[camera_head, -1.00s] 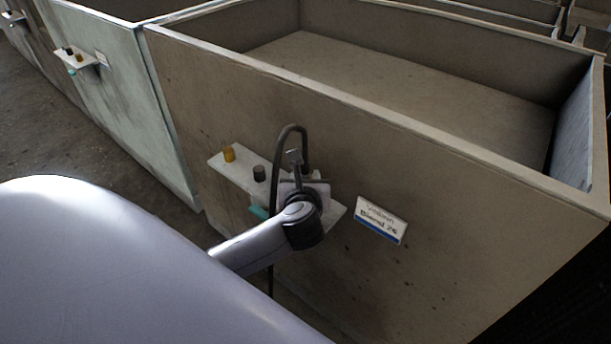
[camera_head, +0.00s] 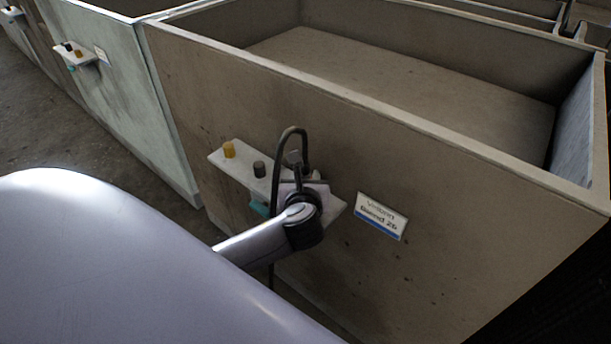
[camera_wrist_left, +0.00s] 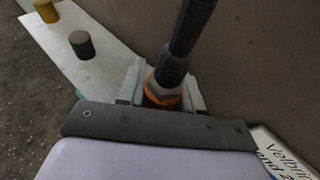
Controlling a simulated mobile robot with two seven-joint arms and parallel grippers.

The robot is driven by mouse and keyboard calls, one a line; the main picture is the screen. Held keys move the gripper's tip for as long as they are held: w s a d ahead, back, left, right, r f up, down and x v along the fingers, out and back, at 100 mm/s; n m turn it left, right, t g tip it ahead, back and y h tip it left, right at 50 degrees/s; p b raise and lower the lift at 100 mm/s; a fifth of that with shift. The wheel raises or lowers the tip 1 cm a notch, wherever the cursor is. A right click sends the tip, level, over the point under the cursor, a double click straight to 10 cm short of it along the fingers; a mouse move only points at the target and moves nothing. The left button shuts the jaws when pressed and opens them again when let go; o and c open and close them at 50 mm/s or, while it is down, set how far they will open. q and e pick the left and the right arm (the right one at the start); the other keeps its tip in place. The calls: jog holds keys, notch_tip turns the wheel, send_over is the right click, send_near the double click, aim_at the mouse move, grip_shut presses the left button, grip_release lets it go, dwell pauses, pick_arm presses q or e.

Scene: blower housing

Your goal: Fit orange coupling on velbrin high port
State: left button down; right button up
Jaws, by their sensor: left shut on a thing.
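The orange coupling (camera_wrist_left: 158,100) sits between the jaws of my left gripper (camera_wrist_left: 163,92) in the left wrist view, with a grey hex part and a black hose (camera_wrist_left: 188,30) rising from it. In the head view my left gripper (camera_head: 299,188) is shut on it over the right part of a pale shelf (camera_head: 228,167) on the Velbrin tank wall. The hose (camera_head: 290,130) arches above the gripper and hangs down behind my arm. The coupling's lower end, and any port under it, are hidden. My right gripper is not in view.
A yellow capped stub (camera_head: 229,149) and a dark stub (camera_head: 260,169) stand on the shelf, left of my gripper. A teal piece (camera_head: 259,209) shows below it. A Velbrin sign (camera_head: 381,216) is on the wall to the right. Another tank (camera_head: 125,95) stands to the left.

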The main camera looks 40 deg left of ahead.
pick_arm(q)
jog(key=shift+f, duration=0.8)
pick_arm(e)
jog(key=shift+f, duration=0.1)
pick_arm(q)
jog(key=c, duration=0.7)
grip_release()
jog(key=shift+o, duration=0.2)
jog(key=shift+d, duration=0.1)
jog(key=p+v, duration=0.1)
jog(key=v, duration=0.6)
jog(key=shift+s, duration=0.15)
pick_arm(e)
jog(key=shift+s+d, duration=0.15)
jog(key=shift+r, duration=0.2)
